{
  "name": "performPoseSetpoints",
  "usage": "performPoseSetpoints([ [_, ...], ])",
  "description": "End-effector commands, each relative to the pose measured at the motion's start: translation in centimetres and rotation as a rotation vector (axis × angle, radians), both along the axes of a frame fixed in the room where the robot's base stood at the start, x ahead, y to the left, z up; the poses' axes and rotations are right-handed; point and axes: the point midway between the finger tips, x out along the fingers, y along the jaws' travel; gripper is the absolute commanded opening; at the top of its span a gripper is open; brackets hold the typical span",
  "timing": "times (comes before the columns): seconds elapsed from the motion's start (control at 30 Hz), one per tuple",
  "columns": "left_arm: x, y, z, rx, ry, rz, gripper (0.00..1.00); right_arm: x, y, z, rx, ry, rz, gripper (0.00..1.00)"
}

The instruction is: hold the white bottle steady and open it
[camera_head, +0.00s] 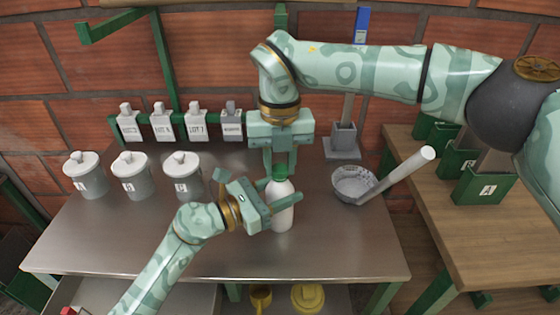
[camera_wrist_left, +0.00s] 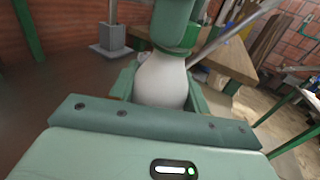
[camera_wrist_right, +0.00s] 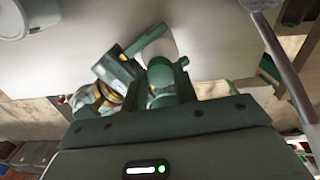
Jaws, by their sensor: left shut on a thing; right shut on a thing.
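The white bottle (camera_head: 281,216) stands upright on the metal table and has a green cap (camera_head: 279,172). My left gripper (camera_head: 282,191) reaches in from the left, shut around the bottle's upper body. The left wrist view shows the white bottle (camera_wrist_left: 161,82) between its fingers. My right gripper (camera_head: 280,165) points down from above, shut on the green cap. In the right wrist view the green cap (camera_wrist_right: 161,75) sits between its fingers, partly hiding the bottle. I cannot tell whether the cap has turned.
A grey bowl (camera_head: 352,184) with a white-ended pestle (camera_head: 408,172) stands right of the bottle. Three lidded jars (camera_head: 187,180) stand at the left, before several labelled holders (camera_head: 163,126). A wooden bench (camera_head: 480,235) is at the right. The table's front is clear.

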Motion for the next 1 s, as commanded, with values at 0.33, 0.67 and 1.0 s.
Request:
performPoseSetpoints([
  [0.33, -0.14, -0.13, -0.07, 0.001, 0.001, -0.005, 0.0, 0.11, -0.01, 0.16, -0.001, -0.006, 1.128, 0.01],
  [0.67, -0.16, -0.15, -0.08, 0.0, 0.001, -0.005, 0.0, 0.04, -0.05, 0.21, 0.001, -0.001, 2.181, 0.01],
  [1.0, -0.14, -0.13, -0.09, 0.0, 0.002, -0.005, 0.0, 0.01, -0.06, 0.21, 0.005, 0.0, 2.634, 0.01],
])
